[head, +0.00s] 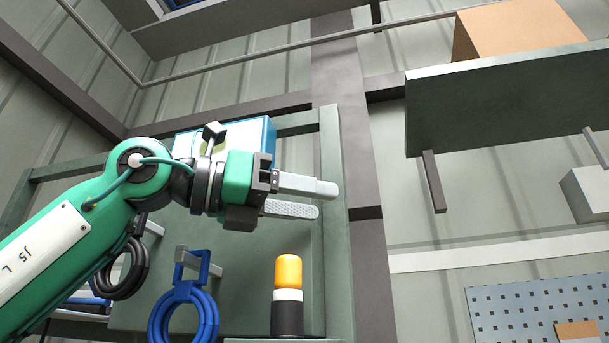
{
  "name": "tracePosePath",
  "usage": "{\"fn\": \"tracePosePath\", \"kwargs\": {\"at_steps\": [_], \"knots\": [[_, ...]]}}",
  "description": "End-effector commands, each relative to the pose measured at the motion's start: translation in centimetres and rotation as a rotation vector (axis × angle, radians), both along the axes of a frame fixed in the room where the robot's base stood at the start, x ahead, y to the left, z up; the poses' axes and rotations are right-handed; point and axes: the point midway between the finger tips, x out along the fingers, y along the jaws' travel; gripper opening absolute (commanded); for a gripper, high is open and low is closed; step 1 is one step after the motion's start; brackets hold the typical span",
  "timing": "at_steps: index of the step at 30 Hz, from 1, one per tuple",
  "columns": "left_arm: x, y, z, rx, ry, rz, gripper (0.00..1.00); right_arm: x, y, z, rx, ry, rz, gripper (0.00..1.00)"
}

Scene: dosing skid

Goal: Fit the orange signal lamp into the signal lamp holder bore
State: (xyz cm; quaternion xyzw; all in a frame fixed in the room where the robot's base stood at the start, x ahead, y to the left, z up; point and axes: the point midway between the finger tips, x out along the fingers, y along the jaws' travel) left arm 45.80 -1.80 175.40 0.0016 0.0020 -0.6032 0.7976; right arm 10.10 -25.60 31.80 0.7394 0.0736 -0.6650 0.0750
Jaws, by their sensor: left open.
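The orange signal lamp (288,271) stands upright in the lower middle of the head view. Below its orange dome are a white band and a dark base, which rests on a green-grey ledge. My left gripper (328,200) is above the lamp and slightly to its right, pointing right. Its two fingers are apart with nothing between them, and it does not touch the lamp. I cannot make out the signal lamp holder bore as a separate part. My right gripper is not in view.
A coiled blue hose (184,312) hangs left of the lamp. A blue-and-white box (262,135) is behind my left gripper. A green shelf (500,98) with a cardboard box (515,30) is at upper right. A perforated panel (530,308) is at lower right.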

Motion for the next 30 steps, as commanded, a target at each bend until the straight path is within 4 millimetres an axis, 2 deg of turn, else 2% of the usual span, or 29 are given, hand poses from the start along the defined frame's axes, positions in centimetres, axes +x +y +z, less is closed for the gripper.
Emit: {"fn": "tracePosePath", "kwargs": {"at_steps": [3, 9, 18, 24, 30], "knots": [[-0.1, -0.1, 2.6, -0.002, -0.001, 0.0, 0.52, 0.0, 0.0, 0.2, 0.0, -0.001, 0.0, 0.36], [-0.1, -0.1, 6.4, -0.001, 0.001, 0.0, 0.52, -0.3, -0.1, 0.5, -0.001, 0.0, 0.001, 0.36], [-0.1, 0.0, 11.1, -0.001, 0.001, -0.001, 0.52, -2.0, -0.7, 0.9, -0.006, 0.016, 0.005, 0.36], [-0.1, 0.0, 12.4, 0.0, 0.001, 0.0, 0.52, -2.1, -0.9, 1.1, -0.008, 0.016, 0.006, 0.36], [0.0, 0.0, 12.6, 0.0, 0.0, -0.001, 0.52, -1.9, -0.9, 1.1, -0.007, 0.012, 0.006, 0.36]]}}
